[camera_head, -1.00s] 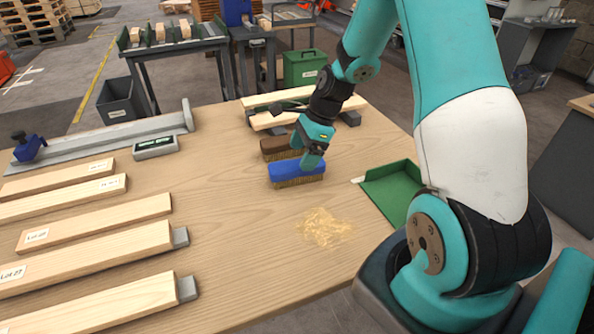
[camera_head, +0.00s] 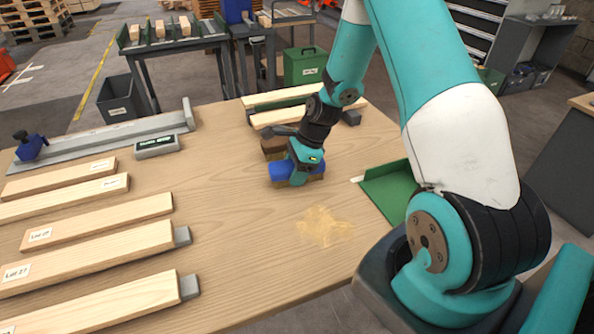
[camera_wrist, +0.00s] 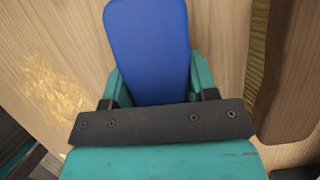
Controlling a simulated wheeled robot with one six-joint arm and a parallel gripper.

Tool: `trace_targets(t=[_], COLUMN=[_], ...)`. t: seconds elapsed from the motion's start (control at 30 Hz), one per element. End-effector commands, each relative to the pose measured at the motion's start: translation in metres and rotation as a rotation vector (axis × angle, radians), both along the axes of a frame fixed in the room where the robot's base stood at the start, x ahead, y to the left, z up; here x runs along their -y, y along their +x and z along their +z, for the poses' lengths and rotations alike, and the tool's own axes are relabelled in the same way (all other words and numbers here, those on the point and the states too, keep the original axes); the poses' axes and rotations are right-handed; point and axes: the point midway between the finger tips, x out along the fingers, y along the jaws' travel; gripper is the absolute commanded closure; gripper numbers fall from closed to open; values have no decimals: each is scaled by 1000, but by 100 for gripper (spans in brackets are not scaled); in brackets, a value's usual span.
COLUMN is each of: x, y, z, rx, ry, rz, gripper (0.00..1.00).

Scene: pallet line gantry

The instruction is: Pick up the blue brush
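The blue brush (camera_head: 281,172) lies on the wooden table, bristles down. My gripper (camera_head: 300,173) is down at the brush, with a finger over its near side in the head view. In the wrist view the brush's smooth blue back (camera_wrist: 150,45) runs between the two teal fingers of my gripper (camera_wrist: 158,85), one along each long side. The fingers look very close to its sides; I cannot tell whether they press on it. The brush's near end is hidden behind the dark gripper bar.
A brown brush (camera_head: 272,147) lies just behind the blue one and shows at right in the wrist view (camera_wrist: 292,75). A green dustpan (camera_head: 388,190) is to the right, sawdust (camera_head: 325,226) in front. Labelled boards (camera_head: 95,245) lie left. The middle of the table is clear.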

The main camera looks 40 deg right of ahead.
Motion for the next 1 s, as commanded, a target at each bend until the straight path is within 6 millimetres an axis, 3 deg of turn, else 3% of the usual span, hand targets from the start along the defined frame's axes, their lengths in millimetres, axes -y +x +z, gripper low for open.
trace_targets(t=[0.37, 0.53, 0.67, 1.0], x=[0, 1, 1, 1], y=[0, 1, 1, 1], z=[4, 21, 52, 153], rx=[1, 5, 8, 6], ry=[0, -2, -3, -4], rz=[0, 0, 0, -1], gripper=[75, 75, 75, 75])
